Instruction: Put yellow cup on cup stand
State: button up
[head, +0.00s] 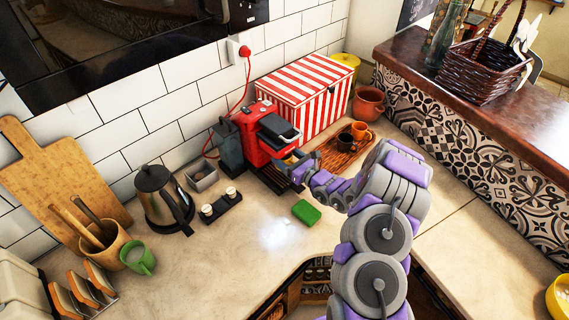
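My gripper (299,170) is at the front of the red coffee machine (256,137), under its dark head. A small yellow patch (291,159) shows there beside the gripper. It may be the yellow cup, but most of it is hidden. I cannot tell whether the fingers are open or shut on it. A slatted wooden stand (333,158) lies right of the machine. A dark cup (345,141) and an orange cup (362,131) stand on it, toward its back. My arm partly covers the stand's front right.
A green sponge (306,212) lies in front of the machine. A red-and-white striped box (303,92) stands behind the stand. A kettle (160,195), green mug (139,257) and utensil pot (105,247) are at left. A yellow bowl-like item (559,297) is at the right edge. The front middle counter is clear.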

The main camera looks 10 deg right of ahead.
jog(key=shift+w+a+f, duration=0.2)
jog(key=shift+w+a, duration=0.1)
jog(key=shift+w, duration=0.05)
notch_tip(320, 180, down, 3)
jog(key=shift+d+f+b, duration=0.1)
jog(key=shift+b, duration=0.3)
jog(key=o, duration=1.1)
